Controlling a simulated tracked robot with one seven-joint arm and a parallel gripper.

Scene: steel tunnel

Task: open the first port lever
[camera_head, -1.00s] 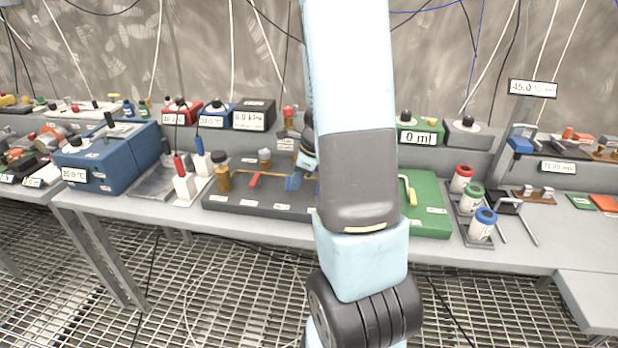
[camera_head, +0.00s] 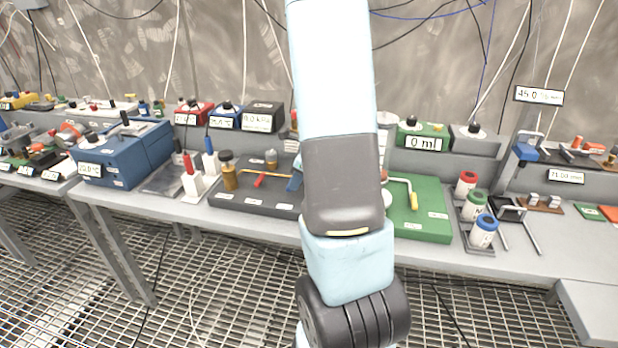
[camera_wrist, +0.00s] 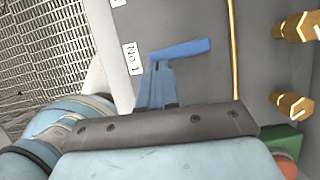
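The blue lever (camera_wrist: 185,49) lies across the upper middle of the wrist view, beside a white label reading No 1 (camera_wrist: 130,58). Its blue end (camera_head: 295,183) shows at the arm's left edge in the head view, on the dark grey board (camera_head: 228,199). A red lever (camera_head: 259,181) is left of it on the same board. My gripper (camera_wrist: 157,68) reaches to the blue lever's left end, its narrow fingers close together. Whether they grip it or only touch it is unclear. In the head view my arm hides the gripper and the board's right part.
A brass rod (camera_wrist: 234,50) and brass hex fittings (camera_wrist: 292,104) are right of the lever. A green board (camera_head: 430,222) with a yellow-handled lever (camera_head: 412,198) is right of my arm. Grating floor lies in front.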

